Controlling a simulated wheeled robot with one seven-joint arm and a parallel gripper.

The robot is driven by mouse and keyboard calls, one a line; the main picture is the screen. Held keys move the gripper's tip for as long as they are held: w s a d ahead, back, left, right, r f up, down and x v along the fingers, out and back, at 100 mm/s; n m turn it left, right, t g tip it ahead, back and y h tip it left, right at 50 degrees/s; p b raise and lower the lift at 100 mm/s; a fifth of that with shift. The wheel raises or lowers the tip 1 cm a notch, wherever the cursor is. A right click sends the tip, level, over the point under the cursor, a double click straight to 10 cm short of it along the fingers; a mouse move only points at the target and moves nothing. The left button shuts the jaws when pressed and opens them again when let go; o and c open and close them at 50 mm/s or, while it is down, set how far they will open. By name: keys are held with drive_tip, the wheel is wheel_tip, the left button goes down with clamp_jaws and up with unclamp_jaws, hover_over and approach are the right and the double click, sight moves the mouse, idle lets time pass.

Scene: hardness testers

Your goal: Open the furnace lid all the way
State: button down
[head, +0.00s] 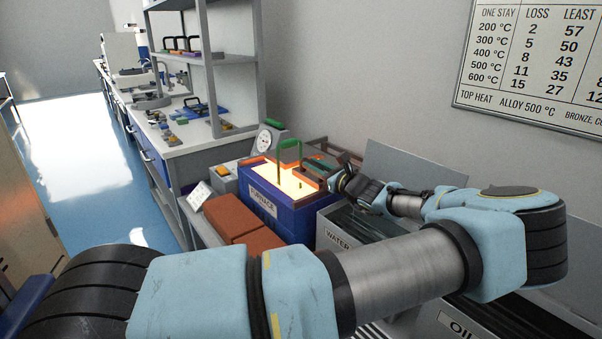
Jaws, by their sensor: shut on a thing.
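The blue furnace (268,222) with a "FURNACE" label stands in the middle of the head view. Its top is uncovered over most of the visible area, and the chamber (285,181) glows yellow-orange.
Reddish-brown bricks (238,220) lie before the furnace. A water tank (335,235) and an oil tank (457,328) stand to the right, under my arm. A dial instrument (266,138) and shelf are behind. The blue floor at left is clear.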

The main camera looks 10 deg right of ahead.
drive_tip(key=shift+w+d, duration=0.1)
drive_tip(key=shift+d, duration=0.15)
drive_tip(key=c, duration=0.8)
unclamp_jaws()
drive_tip(key=shift+o, duration=0.2)
drive_tip(key=b+v, duration=0.2)
drive_tip(key=v, duration=0.8)
drive_tip(key=shift+s, duration=0.35)
drive_tip(key=shift+d, duration=0.15)
